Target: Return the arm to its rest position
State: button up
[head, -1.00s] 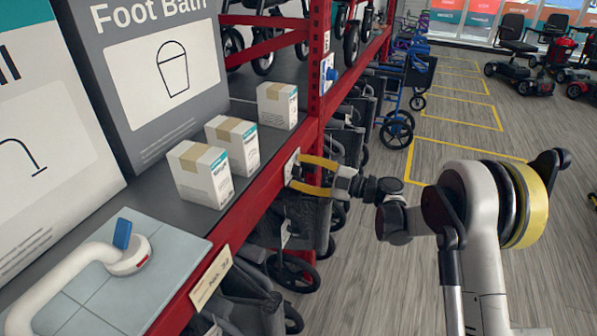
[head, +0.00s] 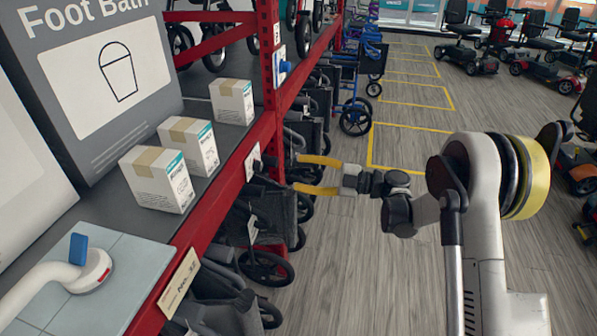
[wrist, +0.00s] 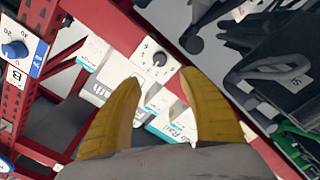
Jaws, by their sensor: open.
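My arm reaches from the right side of the head view toward the red shelf rack. My gripper (head: 310,174) has two yellow fingers spread apart with nothing between them. It is in front of the shelf's red front edge, beside a small white dial plate (head: 252,162). In the wrist view my gripper (wrist: 160,95) shows both yellow fingers apart. The dial plate also shows there (wrist: 158,60), beyond the fingertips with its dark knob. A gap between fingers and plate appears in the head view.
Several small white boxes (head: 160,180) stand on the shelf near a large Foot Bath box (head: 115,75). A blue knob (head: 283,66) is on the red upright (head: 268,60). Folded wheelchairs (head: 270,215) stand below the shelf. Open grey floor (head: 340,260) lies right of the rack; scooters (head: 475,50) stand farther back.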

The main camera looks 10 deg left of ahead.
jog(key=w+d+r+m+t+h, duration=0.1)
jog(key=w+d+r+m+t, duration=0.2)
jog(key=r, duration=0.4)
jog(key=w+d+r+m+t, duration=0.2)
jog(key=r+t, duration=0.3)
jog(key=r, duration=0.2)
jog(key=w+d+r+m+t+h, duration=0.1)
jog(key=w+d+r+m+t, duration=0.2)
jog(key=r, duration=0.4)
jog(key=s+d+r+m+t+h, duration=0.3)
jog(key=d+r+m+t+h, duration=0.45)
jog(key=d+m+h, duration=0.4)
jog(key=s+d+f+m+g+h, duration=0.4)
jog(key=s+d+f+m+h, duration=0.15)
jog(key=s+d, duration=0.5)
jog(key=s+f+m+g, duration=0.1)
jog(key=s+f+g, duration=0.3)
jog(key=s+f, duration=0.4)
jog(key=s+f+m+g+y, duration=0.1)
jog(key=s+f+g, duration=0.3)
jog(key=s+f, duration=0.4)
jog(key=s, duration=0.7)
jog(key=shift+s+a+f, duration=0.3)
jog(key=shift+s+a, duration=0.05)
